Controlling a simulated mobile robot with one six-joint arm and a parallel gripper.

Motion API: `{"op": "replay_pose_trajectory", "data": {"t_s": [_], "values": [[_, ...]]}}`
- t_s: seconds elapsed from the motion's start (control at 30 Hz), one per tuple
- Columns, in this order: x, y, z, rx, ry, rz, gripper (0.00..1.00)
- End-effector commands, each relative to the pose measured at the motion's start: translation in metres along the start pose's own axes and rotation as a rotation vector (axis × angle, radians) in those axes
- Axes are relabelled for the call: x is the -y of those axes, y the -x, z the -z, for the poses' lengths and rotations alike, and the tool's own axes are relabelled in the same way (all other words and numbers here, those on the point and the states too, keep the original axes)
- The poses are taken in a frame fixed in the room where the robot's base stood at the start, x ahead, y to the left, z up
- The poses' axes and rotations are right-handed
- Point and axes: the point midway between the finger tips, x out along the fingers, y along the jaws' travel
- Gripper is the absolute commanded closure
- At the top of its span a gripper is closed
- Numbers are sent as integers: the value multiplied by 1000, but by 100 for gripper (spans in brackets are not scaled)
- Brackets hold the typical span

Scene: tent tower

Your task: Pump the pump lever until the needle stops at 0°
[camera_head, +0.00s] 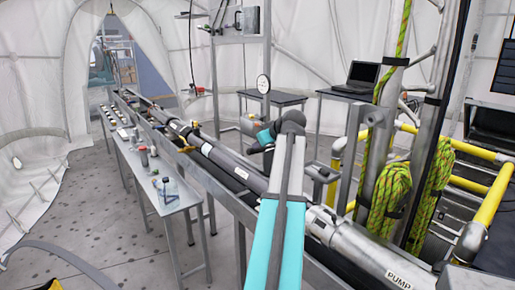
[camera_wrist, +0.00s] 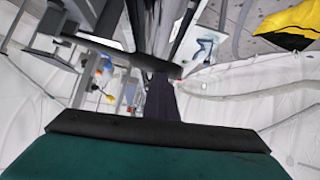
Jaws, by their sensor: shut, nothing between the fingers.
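A round white gauge (camera_head: 263,83) stands above the long tube, just beyond my arm in the head view. Its needle is too small to read. A grey cylinder labelled PUMP (camera_head: 397,278) lies at the lower right. I cannot clearly pick out the pump lever in either view. My gripper (camera_head: 252,150) is at the end of the teal arm, over the long tube and below the gauge, pointing left. In the wrist view, its dark shut fingers (camera_wrist: 161,98) show in the middle with nothing held. Whether it touches anything is unclear.
A long grey tube (camera_head: 225,155) runs along a metal frame. A narrow table (camera_head: 178,195) with glassware stands left of it. Green rope coils (camera_head: 388,195) hang by yellow rails (camera_head: 490,205) at right. A laptop (camera_head: 360,78) sits behind. Floor at left is clear.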

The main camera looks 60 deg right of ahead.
Motion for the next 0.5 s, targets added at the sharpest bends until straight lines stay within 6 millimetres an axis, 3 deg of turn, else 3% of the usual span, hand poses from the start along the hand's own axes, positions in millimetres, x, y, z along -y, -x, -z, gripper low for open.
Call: {"op": "replay_pose_trajectory", "data": {"t_s": [0.07,0.5], "values": [[3,9,11,-1,1,6,100],[4,70,7,-3,0,5,100]]}}
